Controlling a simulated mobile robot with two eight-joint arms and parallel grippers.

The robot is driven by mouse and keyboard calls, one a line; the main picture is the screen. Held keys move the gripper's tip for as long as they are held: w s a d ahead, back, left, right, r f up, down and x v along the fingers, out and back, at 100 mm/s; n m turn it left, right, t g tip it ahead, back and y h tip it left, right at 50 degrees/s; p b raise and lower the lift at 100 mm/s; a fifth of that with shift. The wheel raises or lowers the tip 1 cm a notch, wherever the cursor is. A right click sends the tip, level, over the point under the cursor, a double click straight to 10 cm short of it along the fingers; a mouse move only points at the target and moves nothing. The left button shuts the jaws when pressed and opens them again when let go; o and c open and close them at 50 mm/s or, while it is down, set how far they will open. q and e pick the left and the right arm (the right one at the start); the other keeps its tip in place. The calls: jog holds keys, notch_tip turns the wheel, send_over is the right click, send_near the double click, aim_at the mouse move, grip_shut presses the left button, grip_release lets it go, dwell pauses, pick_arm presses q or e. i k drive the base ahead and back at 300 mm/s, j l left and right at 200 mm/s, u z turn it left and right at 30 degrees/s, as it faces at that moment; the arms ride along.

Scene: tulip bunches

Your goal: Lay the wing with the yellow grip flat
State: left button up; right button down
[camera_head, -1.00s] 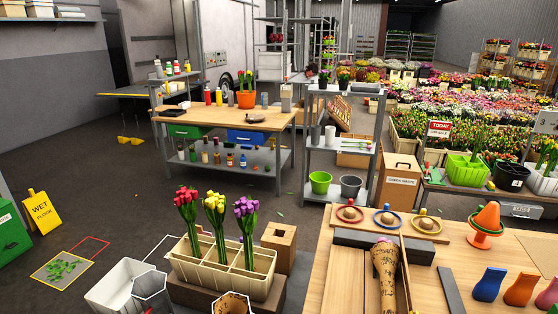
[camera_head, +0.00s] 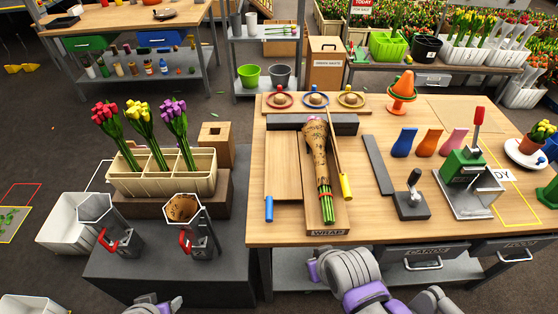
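The wing with the yellow grip (camera_head: 346,187) is a narrow wooden board (camera_head: 335,140) on the right side of the wrap station. It shows nearly edge-on, standing up rather than lying flat. A bouquet in brown printed paper (camera_head: 317,150) lies on the centre board beside it, its green stems toward me above the WRAP label (camera_head: 327,232). The other wing, with a blue grip (camera_head: 269,208), lies flat on the left (camera_head: 283,165). Grey and purple parts of my arms show at the bottom edge. I make out no gripper fingers.
A grey bar (camera_head: 378,165), a lever device (camera_head: 411,198) and a green press (camera_head: 463,172) stand right of the station on the wooden table (camera_head: 290,232). Colored rings (camera_head: 315,99) lie behind. A crate with tulip bunches (camera_head: 145,180) stands left, across a gap.

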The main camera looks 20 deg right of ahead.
aim_at(345, 187)
jog(key=j+z, duration=0.45)
jog(key=j, duration=0.5)
jog(key=z, duration=1.1)
